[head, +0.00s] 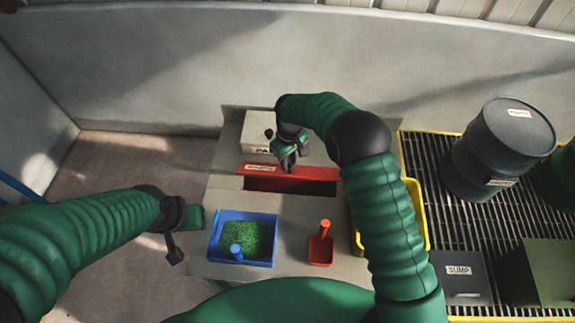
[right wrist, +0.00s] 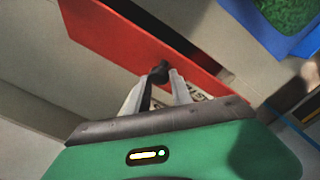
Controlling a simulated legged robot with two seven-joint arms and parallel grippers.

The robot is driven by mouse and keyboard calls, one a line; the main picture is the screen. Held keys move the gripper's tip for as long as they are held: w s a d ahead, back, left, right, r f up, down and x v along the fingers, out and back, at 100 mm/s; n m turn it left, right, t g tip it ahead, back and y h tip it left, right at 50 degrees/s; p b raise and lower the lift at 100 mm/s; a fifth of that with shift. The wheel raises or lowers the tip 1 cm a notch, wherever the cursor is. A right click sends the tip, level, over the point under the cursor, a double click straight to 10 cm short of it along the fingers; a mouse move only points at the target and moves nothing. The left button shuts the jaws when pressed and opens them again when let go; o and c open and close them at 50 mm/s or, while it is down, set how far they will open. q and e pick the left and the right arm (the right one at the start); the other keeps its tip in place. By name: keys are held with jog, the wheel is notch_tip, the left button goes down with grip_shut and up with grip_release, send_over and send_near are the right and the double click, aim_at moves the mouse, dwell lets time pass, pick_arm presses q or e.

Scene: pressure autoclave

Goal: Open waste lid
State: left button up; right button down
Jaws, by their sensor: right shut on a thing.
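The red waste lid (head: 318,173), with a white label, lies in the counter, and a dark red opening (head: 290,186) shows along its near side. In the right wrist view the red lid (right wrist: 120,45) fills the middle, its label partly hidden. My right gripper (head: 288,163) is over the lid. Its fingers (right wrist: 160,78) are shut on the lid's dark knob (right wrist: 158,70). My left gripper (head: 174,252) hangs left of the counter, away from the lid; its jaw gap cannot be made out.
A blue tray (head: 214,250) with green granules and a blue scoop sits front left on the counter. A red scoop (head: 320,250) lies to its right. A white box (head: 257,124) stands behind the lid. A yellow tray (head: 420,215), dark drum (head: 505,140) and sump box (head: 460,275) are right.

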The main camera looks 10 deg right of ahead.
jog(key=shift+w+d+f, duration=0.1)
jog(key=shift+w+d, duration=0.15)
jog(key=shift+d, duration=0.2)
jog(key=c, duration=1.5)
grip_release()
jog(key=shift+o, duration=1.3)
jog(key=shift+w+f, duration=0.1)
jog(key=shift+o, duration=0.5)
jog(key=shift+w+d+f, duration=0.1)
jog(key=shift+w+d, duration=0.05)
pick_arm(q)
jog(key=shift+w+d, duration=0.35)
jog(key=shift+d, duration=0.05)
jog(key=shift+a+f, duration=0.1)
jog(key=shift+a, duration=0.15)
pick_arm(e)
jog(key=shift+a, duration=0.35)
jog(key=shift+r, duration=0.35)
pick_arm(q)
jog(key=shift+f+b, duration=0.55)
jog(key=shift+b, duration=0.05)
pick_arm(e)
notch_tip(320, 180, up, 16)
jog(key=shift+r, duration=0.15)
